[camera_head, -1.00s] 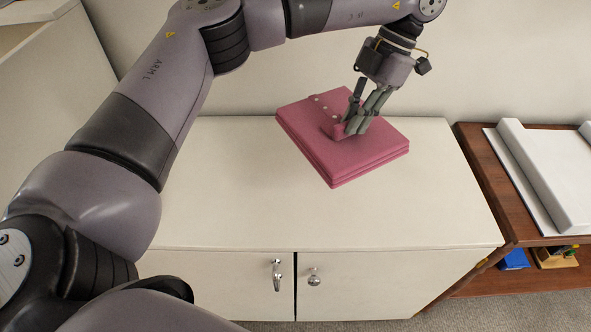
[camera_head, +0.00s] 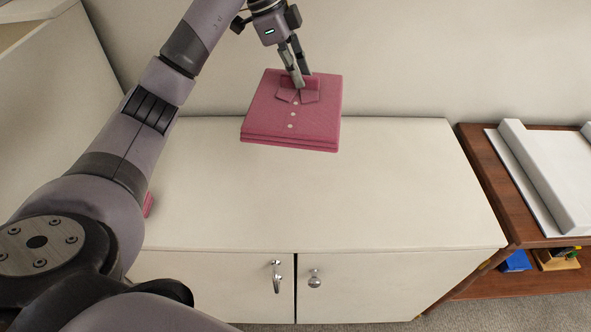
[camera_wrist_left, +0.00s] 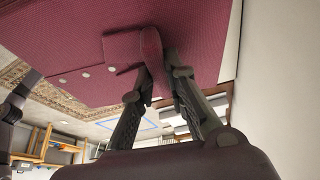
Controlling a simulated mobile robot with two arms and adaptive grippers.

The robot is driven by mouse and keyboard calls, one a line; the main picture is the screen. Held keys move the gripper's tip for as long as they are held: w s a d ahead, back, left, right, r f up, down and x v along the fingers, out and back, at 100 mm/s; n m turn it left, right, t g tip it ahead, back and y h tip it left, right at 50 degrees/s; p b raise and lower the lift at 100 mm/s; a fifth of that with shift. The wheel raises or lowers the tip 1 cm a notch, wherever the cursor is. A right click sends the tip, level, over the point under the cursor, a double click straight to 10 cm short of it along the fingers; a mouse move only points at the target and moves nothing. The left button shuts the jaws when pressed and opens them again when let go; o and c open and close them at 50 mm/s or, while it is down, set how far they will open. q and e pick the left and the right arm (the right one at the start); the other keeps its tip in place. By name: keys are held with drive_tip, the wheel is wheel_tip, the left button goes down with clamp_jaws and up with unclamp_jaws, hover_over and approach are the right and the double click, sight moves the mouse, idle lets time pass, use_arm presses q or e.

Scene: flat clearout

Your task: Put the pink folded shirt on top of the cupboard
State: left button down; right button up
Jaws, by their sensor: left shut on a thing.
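The pink folded shirt (camera_head: 270,117), with a collar and pale buttons, is over the back part of the white cupboard's top (camera_head: 340,200). My left gripper (camera_head: 301,85) is shut on the shirt near its collar. The left wrist view shows the shirt (camera_wrist_left: 60,45) close up, with the fingers (camera_wrist_left: 160,70) on either side of the collar fold. The shirt seems to hang clear of the cupboard top, but the gap is hard to judge. My right gripper is not in view.
A small pink thing (camera_head: 148,205) shows on the cupboard's left, mostly hidden behind my left arm. A brown wooden shelf unit (camera_head: 490,165) with a white item (camera_head: 548,165) on it stands at the right. The middle and right of the cupboard top are bare.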

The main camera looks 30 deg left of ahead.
use_arm(q)
drive_tip(key=shift+a+f+n, duration=0.1)
drive_tip(key=shift+a+n, duration=0.4)
drive_tip(key=shift+n, duration=0.3)
drive_tip(key=shift+t, duration=0.3)
wheel_tip(320, 180, down, 20)
drive_tip(key=shift+r+p, duration=0.15)
drive_tip(key=shift+p, duration=0.15)
drive_tip(key=c, duration=1.6)
unclamp_jaws()
drive_tip(key=v, duration=1.2)
drive_tip(key=shift+d+r+b, duration=0.1)
drive_tip(key=shift+b, duration=0.2)
